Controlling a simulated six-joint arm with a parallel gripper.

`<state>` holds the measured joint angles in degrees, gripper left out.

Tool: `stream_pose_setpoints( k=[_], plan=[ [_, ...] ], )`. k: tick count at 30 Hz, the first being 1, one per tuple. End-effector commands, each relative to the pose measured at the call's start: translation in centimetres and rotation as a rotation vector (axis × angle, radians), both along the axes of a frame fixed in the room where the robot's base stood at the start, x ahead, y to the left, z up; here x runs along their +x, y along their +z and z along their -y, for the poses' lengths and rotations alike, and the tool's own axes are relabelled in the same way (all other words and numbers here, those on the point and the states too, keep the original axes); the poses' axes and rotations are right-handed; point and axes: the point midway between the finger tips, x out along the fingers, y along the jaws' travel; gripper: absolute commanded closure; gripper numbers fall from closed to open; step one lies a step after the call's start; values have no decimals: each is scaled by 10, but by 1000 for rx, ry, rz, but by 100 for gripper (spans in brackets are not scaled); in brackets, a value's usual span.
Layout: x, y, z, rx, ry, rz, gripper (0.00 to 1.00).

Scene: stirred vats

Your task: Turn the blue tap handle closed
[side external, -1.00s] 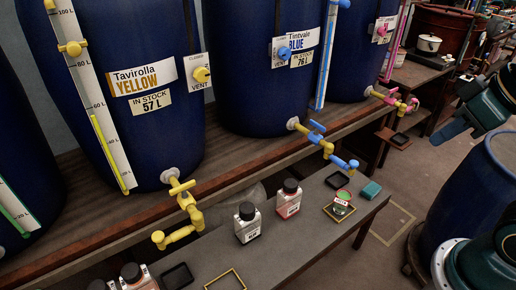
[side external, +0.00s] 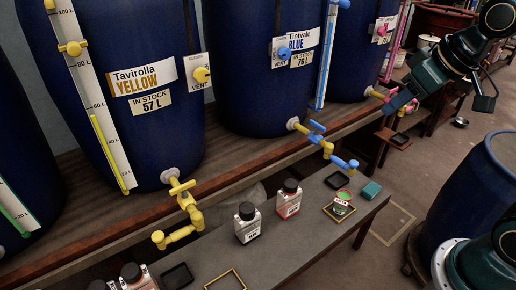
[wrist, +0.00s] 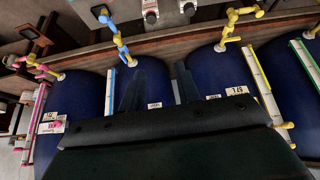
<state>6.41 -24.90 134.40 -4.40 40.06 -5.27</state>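The blue tap (side external: 327,147) sticks out from the foot of the Tintvale Blue vat (side external: 262,95), with its blue handle (side external: 317,127) on top of a yellow pipe. I cannot tell how the handle is set from this angle. The blue tap also shows upper left of centre in the wrist view (wrist: 117,38). My gripper (side external: 397,102) is up and to the right of the tap, apart from it and near the pink tap in the picture. In the wrist view its two fingers (wrist: 159,66) stand apart with nothing between them.
The yellow tap (side external: 188,205) is on the left and the pink tap (side external: 395,99) on the right. A blue drum (side external: 470,190) stands at right.

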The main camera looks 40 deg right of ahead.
Motion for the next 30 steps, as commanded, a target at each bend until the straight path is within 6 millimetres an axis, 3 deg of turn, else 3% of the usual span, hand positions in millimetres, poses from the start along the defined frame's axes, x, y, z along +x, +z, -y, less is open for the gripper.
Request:
stream_pose_setpoints(
  k=[14, 23, 30],
  plan=[
    [117, -28, 43, -2, 29, 52, 67],
    [181, -67, 82, 5, 33, 92, 67],
    [224, -108, 118, 12, 27, 131, 67]
  ],
)
